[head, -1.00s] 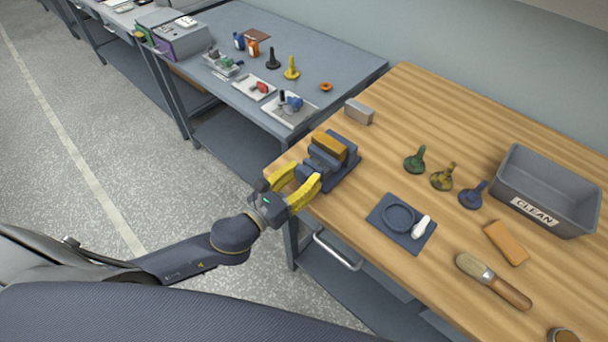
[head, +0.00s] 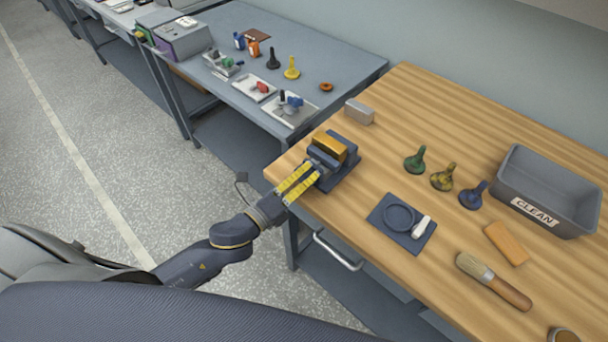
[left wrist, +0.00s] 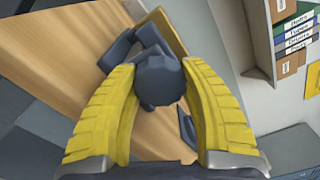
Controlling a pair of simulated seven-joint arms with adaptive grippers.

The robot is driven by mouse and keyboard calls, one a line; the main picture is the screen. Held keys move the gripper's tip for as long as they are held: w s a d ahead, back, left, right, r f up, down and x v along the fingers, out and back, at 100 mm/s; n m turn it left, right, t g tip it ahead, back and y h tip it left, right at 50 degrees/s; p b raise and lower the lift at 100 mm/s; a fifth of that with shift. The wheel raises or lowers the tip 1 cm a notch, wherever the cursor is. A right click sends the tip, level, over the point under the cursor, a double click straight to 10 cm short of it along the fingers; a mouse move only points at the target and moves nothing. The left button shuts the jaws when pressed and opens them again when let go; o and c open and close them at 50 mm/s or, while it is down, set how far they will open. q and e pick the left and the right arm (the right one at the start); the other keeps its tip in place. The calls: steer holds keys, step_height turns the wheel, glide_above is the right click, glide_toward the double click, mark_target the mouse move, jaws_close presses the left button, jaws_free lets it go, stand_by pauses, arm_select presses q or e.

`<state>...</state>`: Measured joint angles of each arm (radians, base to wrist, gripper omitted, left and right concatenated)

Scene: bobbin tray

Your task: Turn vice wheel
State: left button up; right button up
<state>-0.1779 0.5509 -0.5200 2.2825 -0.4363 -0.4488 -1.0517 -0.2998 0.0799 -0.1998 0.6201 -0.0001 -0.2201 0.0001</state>
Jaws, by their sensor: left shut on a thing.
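The vice (head: 338,160) is dark blue with an orange-yellow block (head: 329,149) between its jaws. It stands at the left corner of the wooden bench. My left gripper (head: 314,173) reaches it from the front left, its yellow fingers close together at the vice's near end. In the left wrist view the dark round vice wheel (left wrist: 160,80) sits between the two yellow fingers, and my left gripper (left wrist: 160,95) is shut on it. The fingers hide much of the wheel in the head view. My right gripper is not in view.
On the wooden bench (head: 400,120) lie a grey block (head: 359,111), several knobbed pieces, a dark mat (head: 385,233) with a ring and white item, an orange block (head: 506,243), a brush (head: 493,280) and a grey CLEAN bin (head: 547,188). A grey-blue table (head: 330,60) stands behind left.

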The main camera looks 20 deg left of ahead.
arm_select(q)
steer(key=n, duration=1.4)
stand_by(0.5)
steer(key=o, duration=1.3)
steer(key=v, duration=0.8)
